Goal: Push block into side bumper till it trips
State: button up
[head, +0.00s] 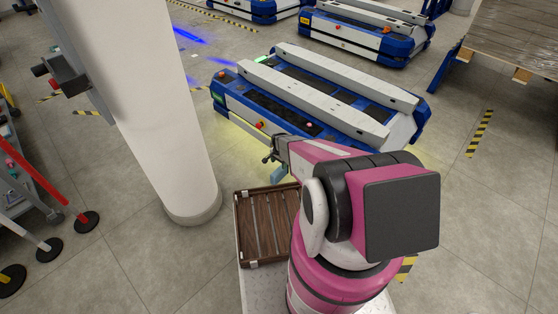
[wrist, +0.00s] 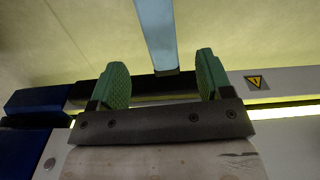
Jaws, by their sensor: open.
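A long light-blue block (wrist: 157,32) shows in the wrist view, its dark lower end reaching the gap between my fingertips. In the head view a small light-blue piece (head: 278,173) shows just below my gripper (head: 270,154), beside the near side of the blue and white lift cart (head: 232,104). In the wrist view my gripper (wrist: 161,80) is open, with a green pad on each finger. A black strip (wrist: 150,86), which looks like the cart's side bumper, runs behind the fingers. I cannot tell whether the block touches it. My arm hides part of the cart.
A brown slatted tray (head: 262,228) sits to the left of my arm. A white pillar (head: 165,120) stands at left, with posts on round bases (head: 86,222) beyond it. More lift carts (head: 365,38) stand at the back. Open floor (head: 485,200) lies at right.

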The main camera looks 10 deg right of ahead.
aim_at(279, 169)
notch_tip(279, 169, down, 9)
jog(key=shift+f, duration=0.1)
dwell(0.3)
grip_shut()
jog(key=shift+w+d, duration=0.1)
jog(key=shift+d, duration=0.05)
